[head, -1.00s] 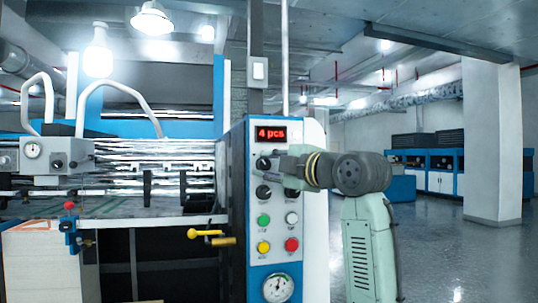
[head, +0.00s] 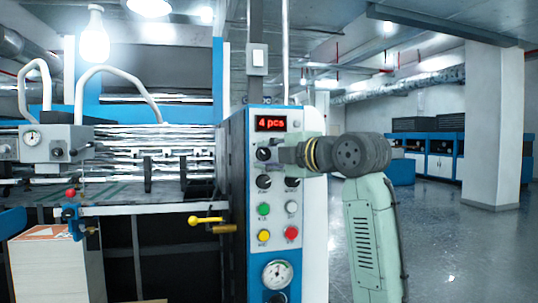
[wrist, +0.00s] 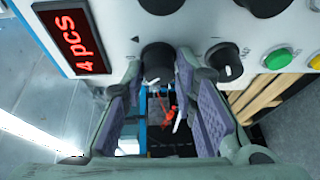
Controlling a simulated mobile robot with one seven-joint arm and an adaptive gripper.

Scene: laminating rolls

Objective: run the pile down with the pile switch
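The control panel (head: 320,230) shows a lit "4 pcs" display, also large in the wrist view (wrist: 73,38). A black knob (head: 263,153) sits below it at the upper left of the controls. In the wrist view this knob (wrist: 158,58) lies between my gripper's (wrist: 160,82) two fingertips. The fingers are apart, one on each side. I cannot tell whether they touch it. In the head view my gripper (head: 284,155) reaches in from the right and hides the knob's right neighbour. Labels are too small to read. The paper pile (head: 55,270) stands at the lower left.
Close below are two more black knobs (head: 264,181) (head: 292,182), then a green button (head: 264,210), a white one, a yellow one and a red one (head: 291,233). A gauge (head: 277,273) is lower. A yellow lever (head: 206,220) juts out left of the panel. Open floor lies right.

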